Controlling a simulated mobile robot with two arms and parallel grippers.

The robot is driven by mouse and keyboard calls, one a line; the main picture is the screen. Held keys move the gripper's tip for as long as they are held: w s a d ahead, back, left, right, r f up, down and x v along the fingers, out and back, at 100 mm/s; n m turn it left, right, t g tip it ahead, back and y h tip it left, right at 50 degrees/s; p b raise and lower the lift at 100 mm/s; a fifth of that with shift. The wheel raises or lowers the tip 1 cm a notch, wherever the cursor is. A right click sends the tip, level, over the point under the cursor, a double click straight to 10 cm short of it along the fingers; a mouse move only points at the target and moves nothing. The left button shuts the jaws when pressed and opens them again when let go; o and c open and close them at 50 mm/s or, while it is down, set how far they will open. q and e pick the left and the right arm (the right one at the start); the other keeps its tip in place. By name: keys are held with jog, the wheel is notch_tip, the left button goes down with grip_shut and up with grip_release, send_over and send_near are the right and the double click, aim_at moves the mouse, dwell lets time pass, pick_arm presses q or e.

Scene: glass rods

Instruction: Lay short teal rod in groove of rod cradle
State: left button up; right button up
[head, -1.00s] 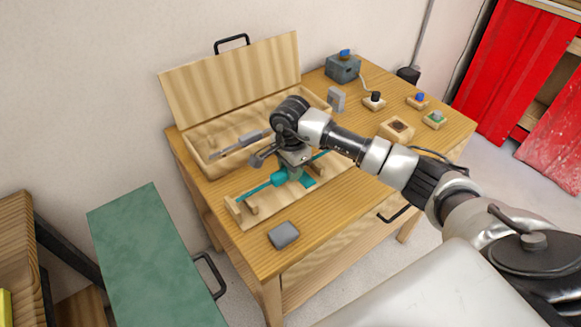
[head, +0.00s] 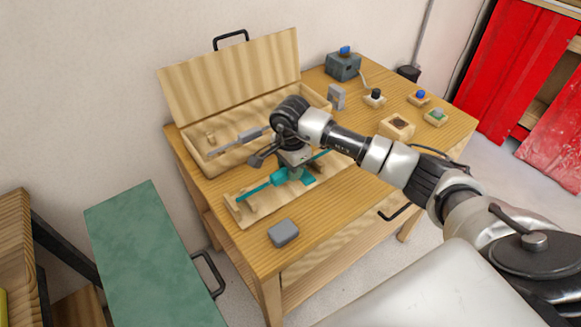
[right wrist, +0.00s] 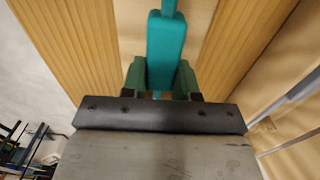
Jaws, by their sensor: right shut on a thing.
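The short teal rod (head: 258,189) is long and thin with a thicker teal block (head: 278,178) near its middle. It lies lengthwise over the rod cradle (head: 262,214), a pale wooden board with small uprights at its left end. My right gripper (head: 292,174) is over the cradle, pointing down. In the right wrist view its green fingers (right wrist: 161,78) are shut on the thick teal block (right wrist: 166,45). The fingers and arm hide part of the rod, so I cannot tell whether it rests in the groove. My left gripper is out of view.
An open wooden box (head: 208,165) with its lid up stands behind the cradle, holding grey pieces. A grey block (head: 283,232) lies in front. Several small wooden blocks with buttons and a grey box (head: 343,66) stand at the back right. The table's front right is clear.

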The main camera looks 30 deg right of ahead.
jog(key=shift+f+b, duration=0.4)
jog(key=shift+b, duration=0.05)
jog(key=o, duration=1)
notch_tip(320, 180, up, 11)
jog(key=shift+f+b, duration=0.1)
jog(key=shift+b, duration=0.75)
